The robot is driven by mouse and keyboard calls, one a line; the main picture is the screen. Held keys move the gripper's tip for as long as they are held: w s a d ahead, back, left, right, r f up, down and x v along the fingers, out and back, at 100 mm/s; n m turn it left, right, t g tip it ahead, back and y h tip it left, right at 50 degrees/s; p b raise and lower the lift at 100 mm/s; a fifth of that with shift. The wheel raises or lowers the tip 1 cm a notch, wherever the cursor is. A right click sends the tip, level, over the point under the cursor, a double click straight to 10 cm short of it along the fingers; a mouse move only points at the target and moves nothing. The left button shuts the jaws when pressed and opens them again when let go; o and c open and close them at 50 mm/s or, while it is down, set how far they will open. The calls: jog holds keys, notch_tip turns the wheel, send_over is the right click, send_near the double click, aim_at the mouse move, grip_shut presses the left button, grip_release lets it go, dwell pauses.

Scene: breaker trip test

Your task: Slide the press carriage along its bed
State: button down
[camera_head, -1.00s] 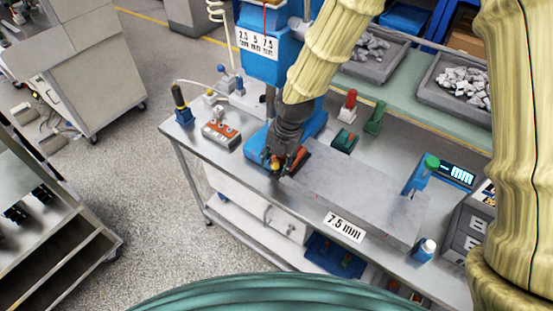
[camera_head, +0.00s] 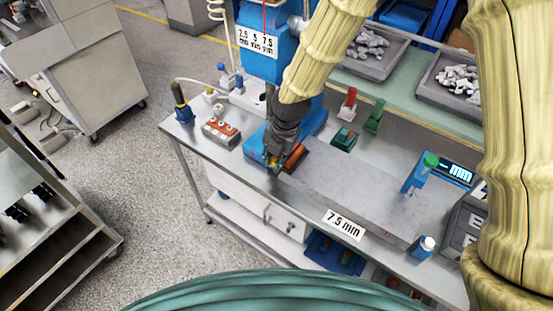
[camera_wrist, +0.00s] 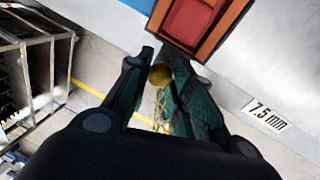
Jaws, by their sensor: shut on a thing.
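The press carriage (camera_head: 295,156) is an orange-red block on the worktop beside the blue press (camera_head: 268,50). Its red recessed top and orange rim show at the top of the wrist view (camera_wrist: 195,20). A round brass knob (camera_wrist: 161,75) sits at its near end. My gripper (camera_head: 271,162) is at the near edge of the worktop, shut on this knob, with a dark green finger on each side of it in the wrist view (camera_wrist: 155,85). A long grey slab, seemingly the bed (camera_head: 350,192), runs right from the carriage. The fingers partly hide the knob in the head view.
A 7.5 mm label (camera_head: 344,225) marks the slab's front. A green-topped blue post (camera_head: 421,172) and a display (camera_head: 456,173) stand at the right end. An orange switch box (camera_head: 221,131) is to the left. The slab's top looks clear.

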jog(key=w+a, duration=0.2)
jog(key=a, duration=0.1)
jog(key=shift+w+a, duration=0.1)
jog(key=shift+w, duration=0.1)
jog(key=c, duration=1.2)
grip_release()
jog(key=shift+c, duration=0.2)
jog(key=shift+s, duration=0.1)
